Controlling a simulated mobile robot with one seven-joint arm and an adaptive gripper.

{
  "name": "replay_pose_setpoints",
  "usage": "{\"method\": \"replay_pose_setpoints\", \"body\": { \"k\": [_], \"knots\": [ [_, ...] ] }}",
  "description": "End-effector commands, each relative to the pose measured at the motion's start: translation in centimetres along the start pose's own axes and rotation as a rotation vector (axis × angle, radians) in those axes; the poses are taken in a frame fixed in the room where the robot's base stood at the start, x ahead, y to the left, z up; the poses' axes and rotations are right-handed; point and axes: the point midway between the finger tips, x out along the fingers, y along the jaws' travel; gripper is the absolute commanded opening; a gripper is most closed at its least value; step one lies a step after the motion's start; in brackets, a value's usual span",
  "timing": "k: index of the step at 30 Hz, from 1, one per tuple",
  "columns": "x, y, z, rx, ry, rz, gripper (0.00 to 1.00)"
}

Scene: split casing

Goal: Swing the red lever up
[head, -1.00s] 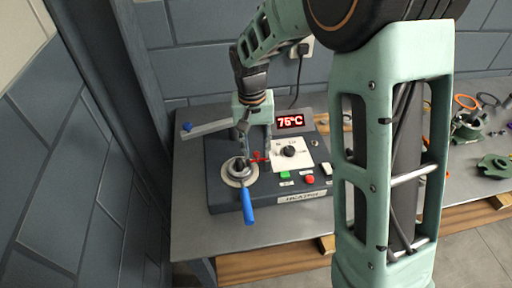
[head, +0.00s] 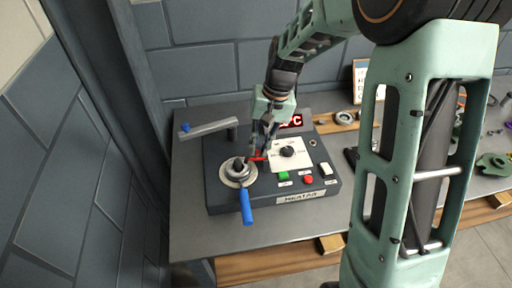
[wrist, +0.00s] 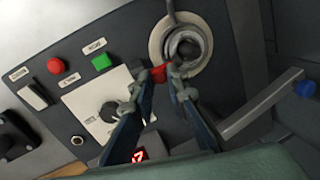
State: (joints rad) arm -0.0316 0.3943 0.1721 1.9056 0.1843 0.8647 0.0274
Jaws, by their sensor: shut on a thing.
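The heater panel (head: 215,190) is a dark box on the grey bench. Its small red lever (head: 259,158) sits beside the round metal fitting (head: 238,172) and is mostly hidden by my fingers. In the wrist view, a short red piece of the lever (wrist: 158,73) shows between the fingertips, close to the fitting's ring. My gripper (head: 256,154) points down at the lever; in the wrist view my gripper (wrist: 160,76) has its fingertips on either side of the red piece, closed on it. The lever's exact angle cannot be told.
A blue-handled lever (head: 247,206) extends from the fitting toward the front. A grey bar with a blue knob (head: 208,128) lies behind left. A black dial (head: 287,152), green button (head: 283,175) and red button (head: 309,180) are right of the gripper. My arm hides part of the bench.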

Motion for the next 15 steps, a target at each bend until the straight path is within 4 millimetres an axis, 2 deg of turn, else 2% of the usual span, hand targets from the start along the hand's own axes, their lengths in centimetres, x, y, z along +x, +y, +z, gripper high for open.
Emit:
{"method": "replay_pose_setpoints", "body": {
  "k": [15],
  "knots": [
    [-0.4, 3.0, -0.6, 0.003, -0.069, -0.464, 0.00]
  ]
}}
